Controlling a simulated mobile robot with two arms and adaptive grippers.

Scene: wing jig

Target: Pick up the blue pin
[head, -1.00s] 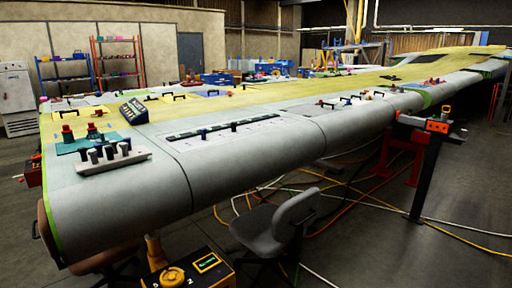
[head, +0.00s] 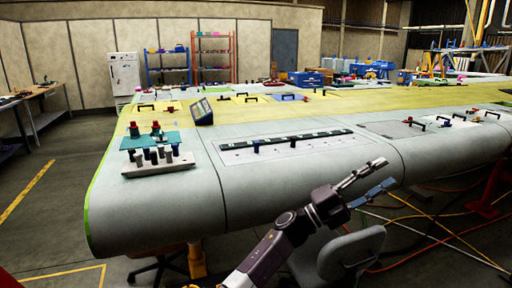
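A white block (head: 158,168) stands near the left end of the wing and holds several upright pins, grey, dark and blue. A small blue pin (head: 175,149) stands towards its right end. I cannot tell which blue pin the task names.
A teal mat (head: 136,141) with red and green parts lies behind the block. A dark angled box (head: 202,112) stands on the wing. Black handles dot the surface. A grey chair (head: 350,252) stands below my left gripper. The floor at left is clear.

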